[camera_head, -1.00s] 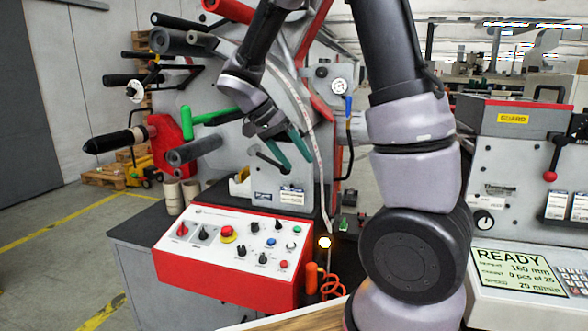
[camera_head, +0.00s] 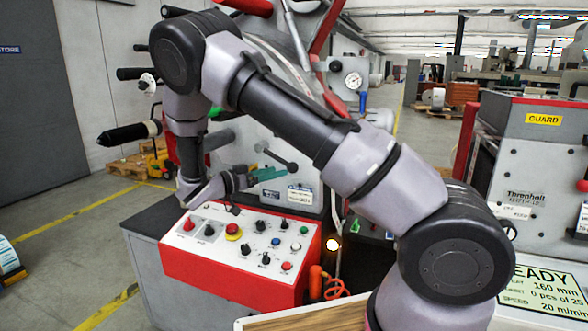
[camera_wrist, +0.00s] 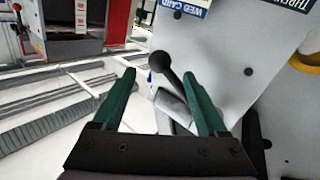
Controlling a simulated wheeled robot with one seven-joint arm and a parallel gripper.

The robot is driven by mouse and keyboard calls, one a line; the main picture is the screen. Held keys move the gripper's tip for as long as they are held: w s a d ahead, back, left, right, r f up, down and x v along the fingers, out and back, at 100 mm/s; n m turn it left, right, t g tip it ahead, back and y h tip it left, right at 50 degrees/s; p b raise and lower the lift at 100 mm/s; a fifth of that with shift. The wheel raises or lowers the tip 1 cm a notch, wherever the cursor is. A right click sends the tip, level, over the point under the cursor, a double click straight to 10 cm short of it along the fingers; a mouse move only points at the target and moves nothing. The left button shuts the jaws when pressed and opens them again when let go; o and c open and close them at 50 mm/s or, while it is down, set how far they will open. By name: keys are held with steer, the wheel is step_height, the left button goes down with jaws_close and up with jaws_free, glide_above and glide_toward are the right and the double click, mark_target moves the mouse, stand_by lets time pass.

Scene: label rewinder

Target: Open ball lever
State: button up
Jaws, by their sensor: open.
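The ball lever (camera_head: 291,166) is a dark rod with a black ball end on the grey machine front, just above the control box. In the wrist view its black ball (camera_wrist: 160,62) shows between my fingertips, with its arm running down to the right toward the grey panel. My gripper (camera_head: 270,175) has teal fingers and is beside the lever, below and left of its ball. In the wrist view my gripper (camera_wrist: 158,75) is open with a finger on each side of the ball. I cannot tell whether either finger touches it.
The red control box (camera_head: 235,275) with knobs and buttons lies just below my gripper. A black-tipped roller (camera_head: 128,133) sticks out at left. An orange coiled hose (camera_head: 335,290) hangs at the box's right. Another machine with a GUARD label (camera_head: 543,119) stands at right.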

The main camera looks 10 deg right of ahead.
mark_target(293, 167)
steer(key=x, duration=0.7)
steer(key=shift+d, duration=0.2)
jaws_close()
steer(key=shift+w, duration=0.1)
stand_by(1.0)
